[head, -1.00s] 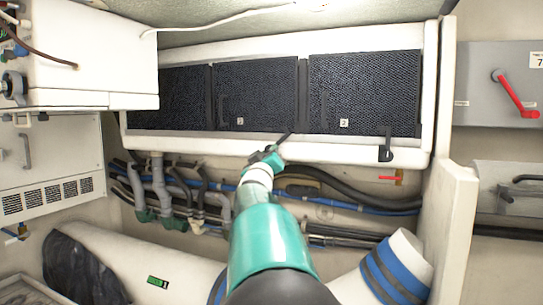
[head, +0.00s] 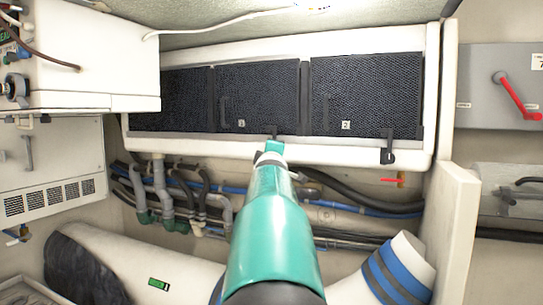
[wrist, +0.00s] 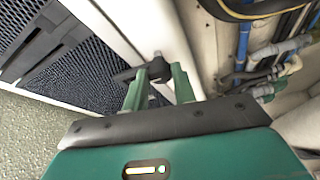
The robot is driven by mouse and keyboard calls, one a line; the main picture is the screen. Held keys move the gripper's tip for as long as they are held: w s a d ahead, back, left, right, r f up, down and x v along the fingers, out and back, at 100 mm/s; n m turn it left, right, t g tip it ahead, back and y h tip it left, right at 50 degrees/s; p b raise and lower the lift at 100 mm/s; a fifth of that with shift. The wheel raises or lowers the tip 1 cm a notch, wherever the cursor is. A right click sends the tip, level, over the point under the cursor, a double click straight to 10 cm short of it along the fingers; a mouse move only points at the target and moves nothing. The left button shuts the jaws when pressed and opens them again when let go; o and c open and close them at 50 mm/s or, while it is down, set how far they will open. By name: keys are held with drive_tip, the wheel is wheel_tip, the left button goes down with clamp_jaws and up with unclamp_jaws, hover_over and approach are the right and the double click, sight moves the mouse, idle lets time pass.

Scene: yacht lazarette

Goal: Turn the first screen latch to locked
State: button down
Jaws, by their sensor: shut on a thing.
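The screen marked 1 (head: 256,92) is a dark mesh panel in the white frame on the back wall. My gripper (head: 274,146) is at the frame's lower edge, by that screen's lower right corner, and hides most of the first latch. In the wrist view, the first latch (wrist: 128,75) is a dark lever with a round pivot end. It points from the white frame toward the mesh. My gripper's green fingers (wrist: 158,72) are closed around its pivot end.
A white equipment box (head: 90,60) juts out at the upper left. Pipes and hoses (head: 180,195) run below the screen frame. A red valve handle (head: 392,181) is at lower right, and a red lever (head: 515,95) is on a grey panel farther right.

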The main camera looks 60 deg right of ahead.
drive_tip(key=shift+r+n, duration=0.15)
drive_tip(key=shift+n, duration=0.15)
drive_tip(key=c, duration=1.1)
unclamp_jaws()
drive_tip(key=shift+w, duration=0.1)
drive_tip(key=shift+c, duration=0.2)
drive_tip(key=shift+a, duration=0.1)
drive_tip(key=v, duration=1.3)
drive_tip(key=shift+s+a, duration=0.25)
drive_tip(key=shift+s, duration=0.05)
